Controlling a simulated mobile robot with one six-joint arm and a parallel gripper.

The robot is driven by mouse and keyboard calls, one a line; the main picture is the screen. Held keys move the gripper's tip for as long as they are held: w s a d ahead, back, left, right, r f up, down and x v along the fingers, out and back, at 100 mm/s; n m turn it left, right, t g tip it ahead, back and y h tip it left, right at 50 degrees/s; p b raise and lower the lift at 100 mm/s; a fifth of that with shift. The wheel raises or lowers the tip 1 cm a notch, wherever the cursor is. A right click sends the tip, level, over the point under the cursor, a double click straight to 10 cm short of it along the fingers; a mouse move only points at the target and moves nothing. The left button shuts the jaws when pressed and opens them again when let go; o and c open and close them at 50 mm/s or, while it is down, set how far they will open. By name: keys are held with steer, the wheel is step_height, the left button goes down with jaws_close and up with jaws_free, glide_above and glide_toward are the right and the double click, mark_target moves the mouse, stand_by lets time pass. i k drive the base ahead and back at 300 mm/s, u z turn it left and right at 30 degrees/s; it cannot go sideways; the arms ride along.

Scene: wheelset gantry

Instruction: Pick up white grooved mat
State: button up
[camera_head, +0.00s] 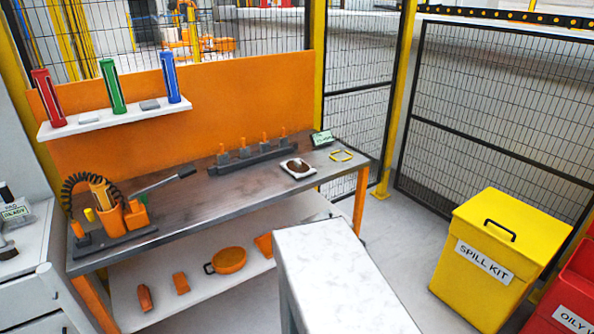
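A small white square pad (288,172) lies on the metal workbench toward its right end, and it looks like the white mat. A dark brown round thing (298,164) sits on it and covers its middle. Grooves are too small to make out. My gripper is not in view, so its state and its place relative to the pad do not show.
The workbench (215,190) carries a dark rack (255,155), a green-faced box (321,138), yellow handles (341,156), and an orange holder with a lever (125,215). A white-topped block (345,280) stands in front. A yellow spill kit bin (500,250) is at right.

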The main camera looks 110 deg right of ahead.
mark_target(297, 168)
steer(key=u, duration=0.25)
steer(key=k, duration=0.2)
steer(key=z, duration=3.2)
steer(key=k, duration=0.7)
steer(key=u, duration=0.15)
steer(key=i, duration=0.4)
